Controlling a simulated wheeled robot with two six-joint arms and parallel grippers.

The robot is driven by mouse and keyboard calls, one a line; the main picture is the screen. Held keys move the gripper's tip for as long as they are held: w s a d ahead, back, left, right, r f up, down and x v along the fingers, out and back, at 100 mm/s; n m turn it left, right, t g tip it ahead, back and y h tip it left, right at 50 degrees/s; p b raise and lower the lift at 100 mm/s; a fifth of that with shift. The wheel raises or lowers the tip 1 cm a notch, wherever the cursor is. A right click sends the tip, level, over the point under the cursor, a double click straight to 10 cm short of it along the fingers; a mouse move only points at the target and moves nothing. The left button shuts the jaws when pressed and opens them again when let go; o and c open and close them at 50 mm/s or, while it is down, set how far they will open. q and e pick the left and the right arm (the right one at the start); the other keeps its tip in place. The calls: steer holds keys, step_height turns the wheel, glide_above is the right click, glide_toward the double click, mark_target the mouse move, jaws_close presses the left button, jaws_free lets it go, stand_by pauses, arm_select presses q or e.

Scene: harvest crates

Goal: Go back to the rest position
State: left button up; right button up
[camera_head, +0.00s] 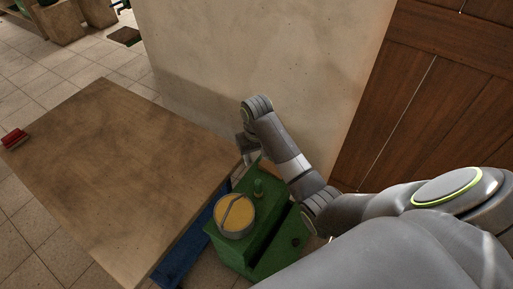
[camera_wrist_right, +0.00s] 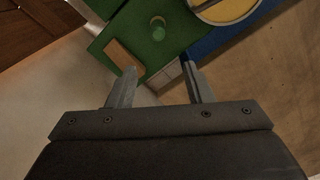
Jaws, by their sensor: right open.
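My right arm comes in from the right in the head view and bends down beside the pale wall. My right gripper (camera_head: 246,155) is at the table's right corner, just behind the green box (camera_head: 273,243), and is partly hidden by my own arm. In the right wrist view its two fingers (camera_wrist_right: 163,80) are apart with nothing between them. The green box top lies beyond the fingertips there, with a green knob (camera_wrist_right: 158,28) and a brown patch on it. I cannot tell whether the fingers touch the box. My left gripper does not show.
A wooden table (camera_head: 110,180) is mostly bare, with a red object (camera_head: 14,138) at its left edge. A round yellow-topped container (camera_head: 236,215) sits on the green box. A blue frame (camera_head: 190,245) runs along the table. Wall (camera_head: 270,50) and wooden door (camera_head: 430,90) stand behind.

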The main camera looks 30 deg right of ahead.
steer(key=s+d+r+t+h, duration=0.1)
steer(key=s+d+t, duration=0.15)
steer(key=s, duration=1.25)
steer(key=s+d+r+t+h, duration=0.1)
steer(key=s+d, duration=0.2)
steer(key=s, duration=1.2)
step_height(320, 180, down, 22)
steer(key=d+g+p, duration=0.1)
steer(key=d+p, duration=0.1)
steer(key=p, duration=0.2)
steer(key=s+a+f+g+y+p, duration=0.1)
steer(key=s+f+p, duration=0.2)
steer(key=s+f, duration=0.8)
steer(key=s, duration=0.3)
steer(key=shift+s+a+f+n, duration=0.3)
steer(key=shift+s+a+f, duration=0.1)
steer(key=shift+c, duration=1.1)
steer(key=shift+s, duration=0.1)
